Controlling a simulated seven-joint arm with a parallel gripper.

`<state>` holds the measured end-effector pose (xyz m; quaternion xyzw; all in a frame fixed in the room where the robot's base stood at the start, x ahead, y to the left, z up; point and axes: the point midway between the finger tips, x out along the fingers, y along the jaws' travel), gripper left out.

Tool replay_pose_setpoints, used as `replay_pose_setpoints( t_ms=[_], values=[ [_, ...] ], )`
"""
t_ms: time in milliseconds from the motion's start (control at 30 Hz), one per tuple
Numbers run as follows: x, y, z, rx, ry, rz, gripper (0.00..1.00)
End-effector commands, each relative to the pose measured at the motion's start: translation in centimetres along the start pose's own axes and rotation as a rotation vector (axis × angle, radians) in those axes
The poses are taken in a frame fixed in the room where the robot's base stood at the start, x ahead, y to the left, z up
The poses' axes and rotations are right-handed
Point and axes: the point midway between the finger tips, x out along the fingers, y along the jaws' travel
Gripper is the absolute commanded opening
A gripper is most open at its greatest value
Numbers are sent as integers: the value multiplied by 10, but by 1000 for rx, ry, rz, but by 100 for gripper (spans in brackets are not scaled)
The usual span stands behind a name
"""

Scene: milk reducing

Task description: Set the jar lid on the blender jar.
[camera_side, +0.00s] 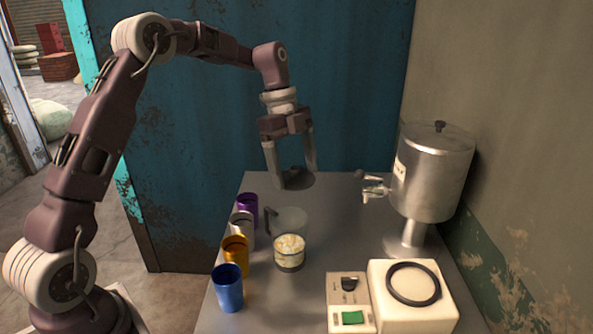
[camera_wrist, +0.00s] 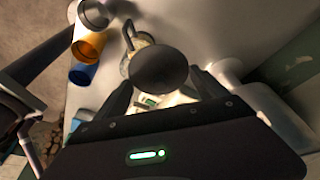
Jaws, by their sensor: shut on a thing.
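The jar lid (camera_side: 296,181) is a dark round disc held in my gripper (camera_side: 293,177), which is shut on it with a finger on either side. In the wrist view the lid (camera_wrist: 160,70) hides much of what lies below it. The blender jar (camera_side: 290,217) is a clear vessel with a dark handle, standing on the table below and in front of the lid in the side view. The lid is apart from the jar, in the air. In the wrist view the jar's handle (camera_wrist: 129,34) shows beyond the lid.
A glass of pale chunks (camera_side: 289,254) stands before the jar. A metal dispenser (camera_side: 430,180) stands right. A white base with black ring (camera_side: 430,310) is at front right.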

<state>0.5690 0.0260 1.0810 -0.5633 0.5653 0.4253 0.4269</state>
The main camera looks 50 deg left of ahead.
Motion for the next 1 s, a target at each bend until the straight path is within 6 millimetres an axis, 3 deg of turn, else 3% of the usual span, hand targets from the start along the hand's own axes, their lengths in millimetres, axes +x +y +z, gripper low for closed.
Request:
replay_pose_setpoints(
  t_ms=[100, 233, 700, 1000],
  values=[
    [2, 29, -20, -2, -3, 3, 43],
    [6, 45, -29, -4, -6, 4, 43],
    [55, 46, -15, -5, -6, 6, 43],
    [66, 46, -12, -4, -7, 3, 43]
  ],
)
